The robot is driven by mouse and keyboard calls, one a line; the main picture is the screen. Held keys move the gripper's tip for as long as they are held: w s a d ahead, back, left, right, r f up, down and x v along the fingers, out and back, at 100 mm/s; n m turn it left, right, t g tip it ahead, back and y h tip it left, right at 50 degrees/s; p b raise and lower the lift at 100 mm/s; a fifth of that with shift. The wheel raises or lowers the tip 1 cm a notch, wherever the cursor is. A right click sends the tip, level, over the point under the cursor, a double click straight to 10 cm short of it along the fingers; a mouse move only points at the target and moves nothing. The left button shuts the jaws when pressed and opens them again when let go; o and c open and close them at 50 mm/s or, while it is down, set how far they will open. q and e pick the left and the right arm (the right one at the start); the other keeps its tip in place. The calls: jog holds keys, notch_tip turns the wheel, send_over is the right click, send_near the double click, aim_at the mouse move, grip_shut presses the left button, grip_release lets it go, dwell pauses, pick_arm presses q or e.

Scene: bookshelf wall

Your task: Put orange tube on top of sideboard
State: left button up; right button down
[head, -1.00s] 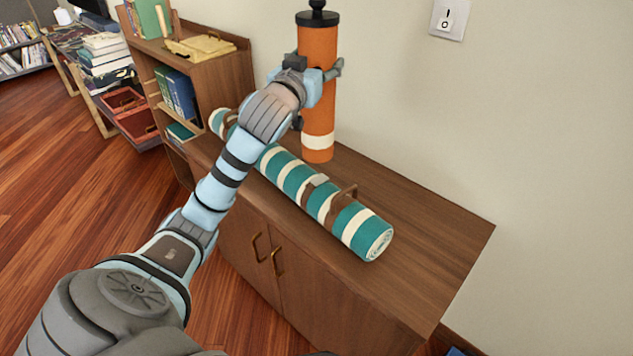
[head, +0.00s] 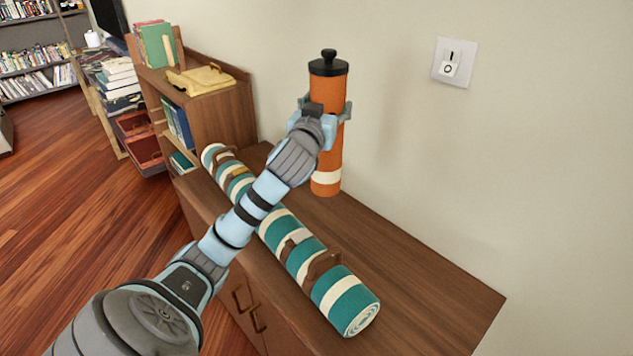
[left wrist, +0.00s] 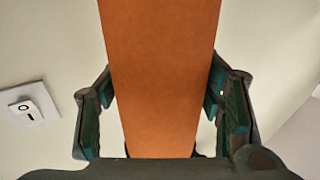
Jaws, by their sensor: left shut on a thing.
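The orange tube (head: 328,155) is upright, with a black knobbed cap and a cream band near its bottom. My left gripper (head: 326,108) is shut on its upper part. In the left wrist view the tube (left wrist: 160,75) fills the middle between the two fingers of the left gripper (left wrist: 162,105). The tube's bottom is over the rear part of the sideboard (head: 440,285), near the wall; I cannot tell whether it touches the top. My right gripper is not in view.
A rolled teal and cream striped mat (head: 305,255) with brown straps lies along the sideboard, under my left arm. The sideboard's right part is clear. A switch (head: 453,62) is on the wall.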

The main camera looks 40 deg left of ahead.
aim_at(327, 174)
pick_arm(q)
notch_tip(327, 174, down, 18)
jog(key=b, duration=0.3)
jog(key=shift+d+r+b, duration=0.1)
jog(key=shift+d+b, duration=0.05)
jog(key=shift+b, duration=0.25)
jog(key=o, duration=1.8)
jog(key=v, duration=1.2)
jog(key=shift+s, duration=0.1)
